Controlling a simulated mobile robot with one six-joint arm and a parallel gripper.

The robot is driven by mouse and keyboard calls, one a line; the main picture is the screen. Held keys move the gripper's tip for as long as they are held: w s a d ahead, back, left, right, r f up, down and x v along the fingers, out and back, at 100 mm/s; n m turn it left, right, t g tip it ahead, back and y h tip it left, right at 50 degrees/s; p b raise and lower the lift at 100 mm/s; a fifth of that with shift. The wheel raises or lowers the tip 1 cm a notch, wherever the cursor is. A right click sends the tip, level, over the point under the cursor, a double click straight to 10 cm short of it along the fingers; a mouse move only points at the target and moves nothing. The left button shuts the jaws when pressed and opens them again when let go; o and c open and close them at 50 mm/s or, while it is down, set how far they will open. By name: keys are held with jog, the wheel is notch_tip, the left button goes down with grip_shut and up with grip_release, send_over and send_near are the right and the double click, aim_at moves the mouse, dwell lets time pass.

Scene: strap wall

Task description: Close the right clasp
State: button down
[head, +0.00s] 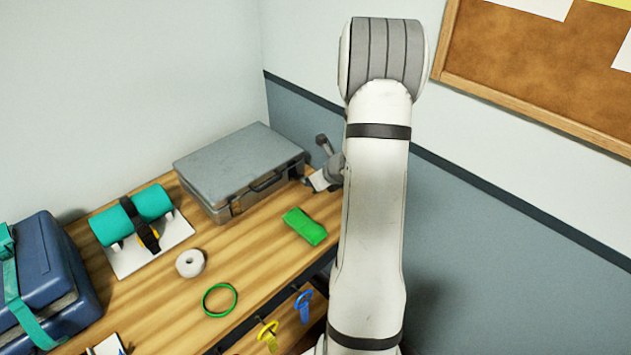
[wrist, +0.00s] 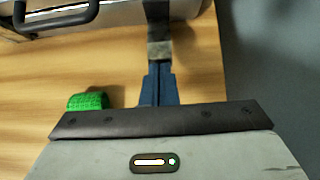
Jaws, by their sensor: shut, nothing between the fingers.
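A grey case (head: 235,165) lies at the back of the wooden table, its lid down, with a dark handle (head: 265,182) on its front. In the wrist view the case (wrist: 120,14) fills the top left, with its handle (wrist: 58,22) beside it. My gripper (wrist: 159,68) is shut and empty, its blue fingers together, close in front of the case to the right of the handle. A dark strip with a grey end shows just beyond the fingers; I cannot tell if it is the right clasp or whether they touch. In the head view my arm partly hides this area.
A green block (head: 305,226) lies in front of the case; it also shows in the wrist view (wrist: 88,101). A white roll (head: 190,263), a green ring (head: 220,300), a strapped teal roll (head: 105,226) and a blue case (head: 45,265) stand left. The wall is close on the right.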

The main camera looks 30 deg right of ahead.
jog(key=shift+r, duration=0.15)
dwell(0.5)
jog(key=shift+r+p, duration=0.6)
jog(key=shift+r, duration=0.1)
